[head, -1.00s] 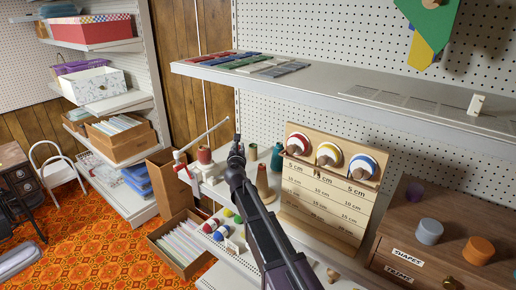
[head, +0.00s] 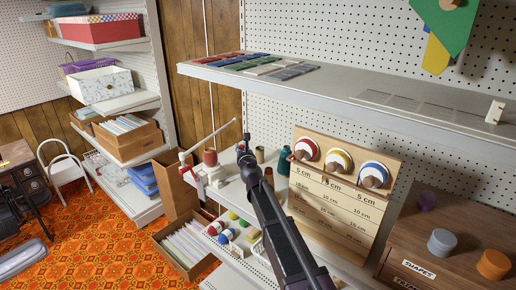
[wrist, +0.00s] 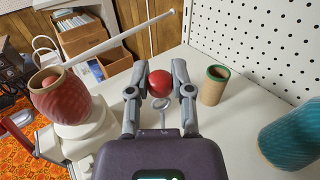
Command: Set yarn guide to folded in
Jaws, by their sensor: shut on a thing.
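The white winder (head: 200,178) stands at the left end of the shelf with a red yarn cone (head: 210,157) on it. Its long white rod (head: 212,136) sticks out up and to the right; the cone hides part of the rod in the wrist view (wrist: 120,40). I cannot tell which part is the yarn guide. My gripper (head: 243,145) is to the right of the winder. Whether the ball joins the winder is hidden.
A brown-green spool (wrist: 214,86) and a teal one (wrist: 291,135) stand to the right of my gripper. A wooden board (head: 340,200) with three round cones is further right. A shelf (head: 330,90) runs above.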

